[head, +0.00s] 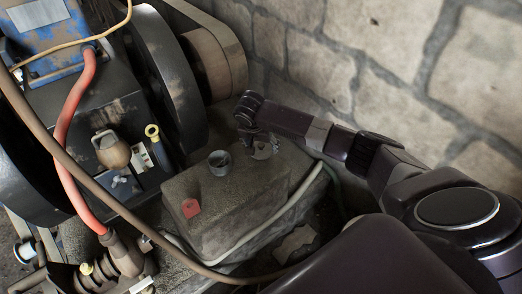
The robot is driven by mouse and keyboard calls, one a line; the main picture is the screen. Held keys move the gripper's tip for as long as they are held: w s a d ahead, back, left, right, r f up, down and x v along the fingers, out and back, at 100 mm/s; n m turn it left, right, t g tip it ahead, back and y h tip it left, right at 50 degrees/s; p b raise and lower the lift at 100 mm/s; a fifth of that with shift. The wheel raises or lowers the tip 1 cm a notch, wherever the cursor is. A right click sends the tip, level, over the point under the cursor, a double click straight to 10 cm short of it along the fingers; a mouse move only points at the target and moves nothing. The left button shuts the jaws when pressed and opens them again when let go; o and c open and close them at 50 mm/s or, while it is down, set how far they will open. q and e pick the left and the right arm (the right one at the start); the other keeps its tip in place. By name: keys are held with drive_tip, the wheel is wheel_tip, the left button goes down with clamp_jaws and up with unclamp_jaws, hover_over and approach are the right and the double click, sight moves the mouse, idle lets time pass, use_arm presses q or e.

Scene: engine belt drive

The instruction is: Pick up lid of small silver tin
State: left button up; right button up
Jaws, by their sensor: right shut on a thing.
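The small silver tin (219,162) stands upright on top of a worn stone block, and its top looks open. My right gripper (260,143) is just to the right of the tin, over the back of the block. It is shut on a small greyish piece, which looks like the tin's lid (266,151). The lid is small and partly covered by the fingers. I cannot tell whether it touches the block. My left gripper is not in view.
The stone block (240,202) has a red tag-like piece (190,208) at its front left. An engine with a large dark wheel (166,75) and a red hose (75,135) stands at left. A stone wall (400,60) is behind. A pale hose runs along the block's right side.

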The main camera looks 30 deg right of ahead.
sight(261, 145)
wheel_tip(261, 145, up, 14)
drive_tip(key=p, duration=0.3)
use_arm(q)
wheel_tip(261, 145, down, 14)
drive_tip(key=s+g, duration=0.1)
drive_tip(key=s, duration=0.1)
use_arm(e)
drive_tip(key=w+a+f+n+y+b, duration=0.1)
drive_tip(key=a+f+n, duration=0.2)
drive_tip(key=a+n, duration=0.1)
drive_tip(key=w+a+f+n+t+y+b, duration=0.1)
drive_tip(key=w+a+f+n+b, duration=0.1)
drive_tip(key=a+f+n, duration=0.2)
drive_tip(key=w+a+f+n+y+b, duration=0.1)
drive_tip(key=a+f+n+y+b, duration=0.1)
drive_tip(key=a+f+n, duration=0.1)
drive_tip(key=shift+w+a+f+n+t, duration=0.2)
drive_tip(key=shift+a+n, duration=0.05)
drive_tip(key=shift+a, duration=0.45)
drive_tip(key=shift+w+a+f+n+t, duration=0.2)
drive_tip(key=shift+a+n, duration=0.05)
drive_tip(key=shift+a, duration=0.4)
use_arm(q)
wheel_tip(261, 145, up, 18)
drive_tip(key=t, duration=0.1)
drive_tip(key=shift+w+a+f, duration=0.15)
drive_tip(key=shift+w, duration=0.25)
use_arm(e)
drive_tip(key=shift+f, duration=1.1)
